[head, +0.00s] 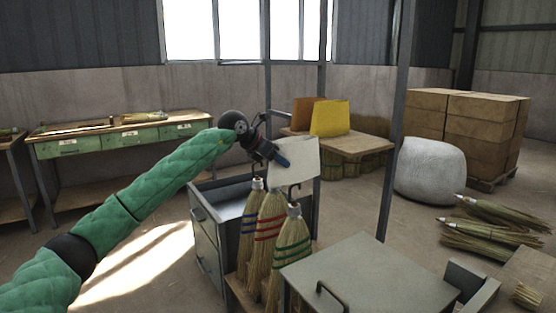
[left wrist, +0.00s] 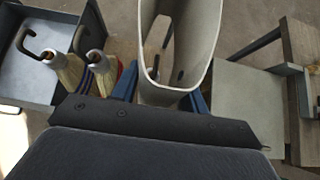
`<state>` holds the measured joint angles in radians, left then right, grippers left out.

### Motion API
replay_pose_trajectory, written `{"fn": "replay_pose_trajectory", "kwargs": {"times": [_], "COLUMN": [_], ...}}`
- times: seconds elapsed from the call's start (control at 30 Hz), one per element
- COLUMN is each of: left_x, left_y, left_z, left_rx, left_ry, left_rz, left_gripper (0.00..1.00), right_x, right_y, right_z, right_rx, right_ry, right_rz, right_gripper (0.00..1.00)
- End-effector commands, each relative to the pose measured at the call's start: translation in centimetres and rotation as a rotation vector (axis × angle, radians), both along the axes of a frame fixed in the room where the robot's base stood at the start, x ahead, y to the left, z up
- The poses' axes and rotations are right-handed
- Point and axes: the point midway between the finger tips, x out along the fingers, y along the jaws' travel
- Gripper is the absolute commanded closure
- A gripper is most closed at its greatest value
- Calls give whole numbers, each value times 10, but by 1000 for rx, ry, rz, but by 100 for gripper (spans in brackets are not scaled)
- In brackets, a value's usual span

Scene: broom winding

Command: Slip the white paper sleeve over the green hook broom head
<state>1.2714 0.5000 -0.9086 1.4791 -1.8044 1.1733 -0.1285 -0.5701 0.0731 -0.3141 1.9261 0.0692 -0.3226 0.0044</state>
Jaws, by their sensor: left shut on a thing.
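My left gripper (head: 283,160) is shut on the white paper sleeve (head: 299,166), pinching its wall. The sleeve hangs above the row of brooms, and the left wrist view looks into its open mouth (left wrist: 178,55). Dark shapes show inside the sleeve there; I cannot tell for sure if one is the hook. The green-banded broom (head: 292,250) stands upright, rightmost of three, its hook just below the sleeve's lower edge in the head view. The red-banded broom (head: 265,235) and blue-banded broom (head: 250,222) stand beside it. My right gripper is out of view.
A grey metal cabinet (head: 205,243) stands behind and left of the brooms. A grey-topped box with a handle (head: 355,275) stands close at their right. A metal post (head: 393,150) rises behind it. Loose brooms (head: 490,235) lie on the floor at right.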

Motion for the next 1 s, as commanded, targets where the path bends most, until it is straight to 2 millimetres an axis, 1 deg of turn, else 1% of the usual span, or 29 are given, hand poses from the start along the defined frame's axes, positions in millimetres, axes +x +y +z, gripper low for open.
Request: {"fn": "replay_pose_trajectory", "kwargs": {"times": [0.27,1.0], "left_x": [0,0], "left_y": [0,0], "left_z": [-2,-32], "left_rx": [0,1], "left_ry": [0,1], "left_rz": [0,0], "left_gripper": [71,71], "right_x": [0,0], "right_y": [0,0], "right_z": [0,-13], "right_rx": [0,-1], "right_ry": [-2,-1], "right_rz": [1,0], "right_gripper": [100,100]}}
